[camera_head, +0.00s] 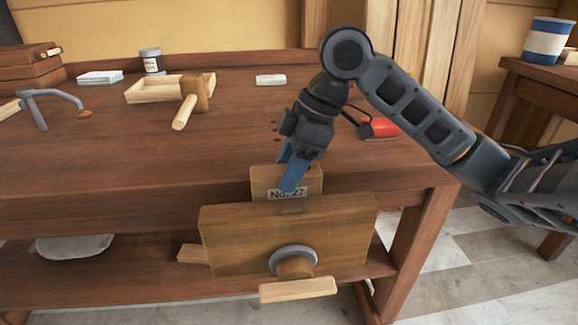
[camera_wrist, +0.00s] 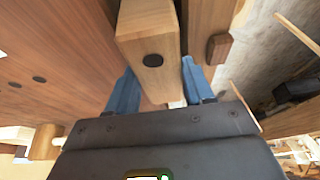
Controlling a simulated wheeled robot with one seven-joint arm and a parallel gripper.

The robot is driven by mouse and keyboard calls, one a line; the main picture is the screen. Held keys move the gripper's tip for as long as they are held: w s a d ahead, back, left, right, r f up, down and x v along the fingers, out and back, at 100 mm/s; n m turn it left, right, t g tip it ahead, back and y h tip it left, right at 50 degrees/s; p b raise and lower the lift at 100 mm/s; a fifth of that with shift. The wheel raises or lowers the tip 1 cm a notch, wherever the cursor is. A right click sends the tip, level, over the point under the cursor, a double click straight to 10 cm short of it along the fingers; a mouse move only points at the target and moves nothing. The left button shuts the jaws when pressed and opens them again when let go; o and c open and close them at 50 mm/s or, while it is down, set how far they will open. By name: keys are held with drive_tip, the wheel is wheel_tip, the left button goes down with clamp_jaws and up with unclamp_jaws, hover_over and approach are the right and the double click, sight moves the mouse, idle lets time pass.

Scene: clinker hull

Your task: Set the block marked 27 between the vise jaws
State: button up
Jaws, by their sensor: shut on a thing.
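The wooden block marked "No. 27" (camera_head: 262,181) is upright at the bench's front edge, just behind the vise's wooden front jaw (camera_head: 235,240). Its lower part is hidden by that jaw, so I cannot tell how deep it sits or whether it touches the jaws. My gripper (camera_head: 290,172) is shut on the block from above, and a blue finger covers part of its label. In the wrist view a wooden piece with a dark round spot, apparently the block (camera_wrist: 150,30), lies between the two blue fingers (camera_wrist: 158,88).
The vise has a grey-collared screw (camera_head: 294,261) and a wooden handle (camera_head: 298,290). On the bench (camera_head: 110,155) are a mallet (camera_head: 190,104), a tray (camera_head: 145,91), a clamp-like grey tool (camera_head: 50,98), a jar (camera_head: 152,61) and a red object (camera_head: 380,128). The left front bench top is clear.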

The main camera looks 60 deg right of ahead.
drive_tip(key=o, duration=1.4)
drive_tip(key=shift+f, duration=0.1)
drive_tip(key=shift+r, duration=0.35)
drive_tip(key=p+v, duration=0.2)
drive_tip(key=v, duration=0.9)
drive_tip(key=shift+s+d+r, duration=0.1)
drive_tip(key=shift+r, duration=0.25)
